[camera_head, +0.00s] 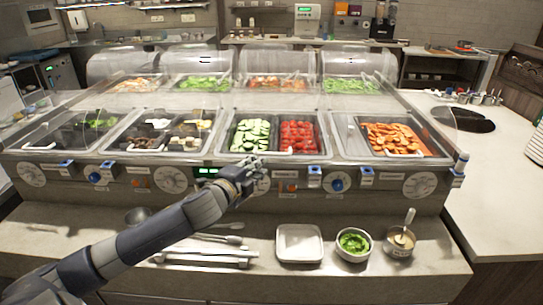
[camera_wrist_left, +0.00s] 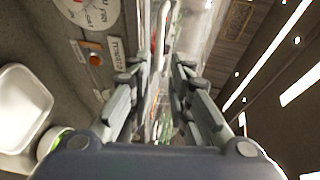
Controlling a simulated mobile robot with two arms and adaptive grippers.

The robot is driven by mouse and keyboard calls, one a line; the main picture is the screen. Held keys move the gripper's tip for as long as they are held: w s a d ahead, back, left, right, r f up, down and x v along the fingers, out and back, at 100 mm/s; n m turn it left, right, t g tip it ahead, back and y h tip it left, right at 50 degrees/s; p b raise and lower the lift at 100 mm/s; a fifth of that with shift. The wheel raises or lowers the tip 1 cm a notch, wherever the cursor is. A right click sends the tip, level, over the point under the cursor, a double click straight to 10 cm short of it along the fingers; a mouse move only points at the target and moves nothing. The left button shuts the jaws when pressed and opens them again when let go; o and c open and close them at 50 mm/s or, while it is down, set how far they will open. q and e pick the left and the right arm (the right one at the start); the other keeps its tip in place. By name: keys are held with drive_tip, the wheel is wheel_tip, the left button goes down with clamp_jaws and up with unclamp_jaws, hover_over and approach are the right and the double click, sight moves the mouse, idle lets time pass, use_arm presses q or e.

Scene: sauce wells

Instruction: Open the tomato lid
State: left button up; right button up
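The red tomatoes (camera_head: 299,136) lie in the front row of wells, to the right of the sliced cucumber (camera_head: 250,136). A clear cover seems to lie over this well, with a pale handle (camera_head: 299,152) along its front edge; how the cover sits is hard to tell. My left gripper (camera_head: 250,165) is at the counter's front edge, below the cucumber well and left of the tomatoes. In the left wrist view its two fingers (camera_wrist_left: 160,75) are apart, with nothing clearly held. A pale bar (camera_wrist_left: 163,25) shows ahead, between the fingers. My right gripper is not in view.
The front panel carries dials and blue knobs (camera_head: 337,183). On the lower ledge are a white tray (camera_head: 299,243), a bowl of greens (camera_head: 353,244), a sauce cup (camera_head: 400,242) and several utensils (camera_head: 205,258). Carrots (camera_head: 393,139) fill the right front well.

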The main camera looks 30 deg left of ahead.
sight(273, 155)
use_arm(q)
drive_tip(key=p+x, duration=0.2)
drive_tip(key=x, duration=0.7)
drive_tip(key=shift+w+f, duration=0.1)
drive_tip(key=shift+w, duration=0.05)
drive_tip(key=shift+w+a+f, duration=0.1)
drive_tip(key=shift+w, duration=0.35)
drive_tip(key=shift+f, duration=0.1)
drive_tip(key=shift+c, duration=0.6)
clamp_jaws()
